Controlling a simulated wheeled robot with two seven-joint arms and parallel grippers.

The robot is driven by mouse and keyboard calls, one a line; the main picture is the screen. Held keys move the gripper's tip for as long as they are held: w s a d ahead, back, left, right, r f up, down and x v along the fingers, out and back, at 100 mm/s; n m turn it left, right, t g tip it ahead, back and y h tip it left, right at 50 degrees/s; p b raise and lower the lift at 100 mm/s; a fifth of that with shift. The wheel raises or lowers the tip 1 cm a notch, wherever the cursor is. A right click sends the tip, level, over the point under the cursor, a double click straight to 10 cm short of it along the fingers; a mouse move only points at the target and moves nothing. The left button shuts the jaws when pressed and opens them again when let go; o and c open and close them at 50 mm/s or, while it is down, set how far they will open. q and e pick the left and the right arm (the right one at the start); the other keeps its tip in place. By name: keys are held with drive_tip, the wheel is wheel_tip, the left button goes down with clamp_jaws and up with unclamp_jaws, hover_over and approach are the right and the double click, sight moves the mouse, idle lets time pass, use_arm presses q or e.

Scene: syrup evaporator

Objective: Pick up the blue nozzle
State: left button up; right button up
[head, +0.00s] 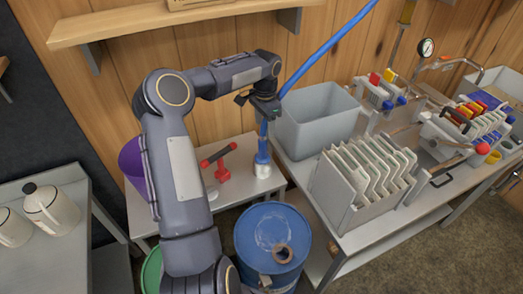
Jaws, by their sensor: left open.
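The blue nozzle (262,150) stands upright in a small white holder (263,170) on the low grey table against the wood wall. A blue hose (335,40) comes down from the upper right and passes behind my left gripper toward the nozzle. My left gripper (264,111) is open and hangs just above the nozzle, overlapping its upper part in the picture. I cannot tell whether it touches the nozzle or the hose. My right gripper is out of view.
A red-handled tool (222,172) lies left of the nozzle on the table (240,184). A blue drum (268,222) stands in front. A grey bin (318,115) and a rack of plates (352,200) stand on the right bench. A wooden shelf (150,25) is above.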

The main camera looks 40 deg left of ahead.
sight(263, 142)
use_arm(q)
drive_tip(key=shift+w+a+f, duration=0.15)
drive_tip(key=shift+a+f, duration=0.35)
drive_tip(key=shift+f, duration=0.45)
wheel_tip(263, 142, down, 7)
drive_tip(key=shift+d+p, duration=0.15)
drive_tip(key=shift+p, duration=0.95)
drive_tip(key=shift+c, duration=0.4)
clamp_jaws()
